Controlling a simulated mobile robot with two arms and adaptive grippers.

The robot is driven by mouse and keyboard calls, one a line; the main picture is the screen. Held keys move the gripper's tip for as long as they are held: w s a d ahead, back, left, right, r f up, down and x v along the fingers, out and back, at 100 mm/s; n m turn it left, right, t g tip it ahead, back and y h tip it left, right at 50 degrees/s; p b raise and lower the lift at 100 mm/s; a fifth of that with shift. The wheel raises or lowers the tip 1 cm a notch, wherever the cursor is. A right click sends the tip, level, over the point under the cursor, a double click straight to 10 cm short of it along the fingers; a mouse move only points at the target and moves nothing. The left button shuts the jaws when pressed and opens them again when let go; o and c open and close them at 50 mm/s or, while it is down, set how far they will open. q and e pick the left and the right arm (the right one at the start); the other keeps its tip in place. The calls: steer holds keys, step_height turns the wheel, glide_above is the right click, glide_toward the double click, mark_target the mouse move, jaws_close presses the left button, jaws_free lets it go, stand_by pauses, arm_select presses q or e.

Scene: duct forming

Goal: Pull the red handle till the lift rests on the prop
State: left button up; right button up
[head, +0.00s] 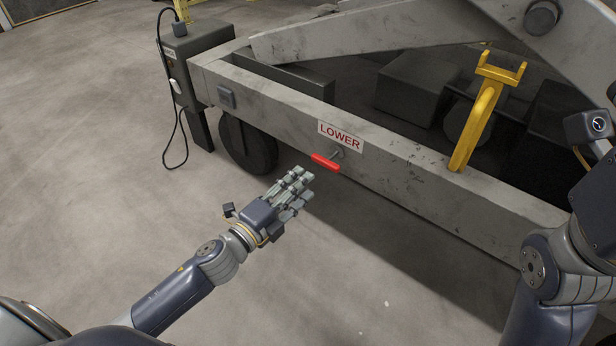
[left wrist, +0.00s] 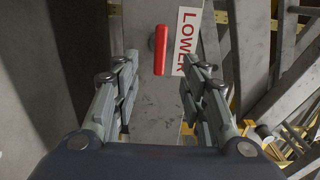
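The red handle (head: 325,161) sticks out from the side of the lift's grey base frame (head: 400,160), just below the LOWER label (head: 340,137). My left gripper (head: 303,176) is just short of the handle, to its lower left, with its fingers pointing at the frame. In the left wrist view the fingers are spread, and the red handle (left wrist: 160,50) shows beyond the tips, between them, with nothing held. The yellow prop (head: 478,120) stands tilted up from the frame with a forked top. A grey lift arm (head: 375,32) slopes above it. My right arm is at the right edge; its fingers are not visible.
A dark control box (head: 195,45) with a hanging cable stands at the frame's left end. A black wheel (head: 248,145) is under the frame. The concrete floor (head: 90,150) to the left is clear.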

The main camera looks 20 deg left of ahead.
mark_target(323, 165)
arm_select(q)
steer(key=x, duration=1)
jaws_close()
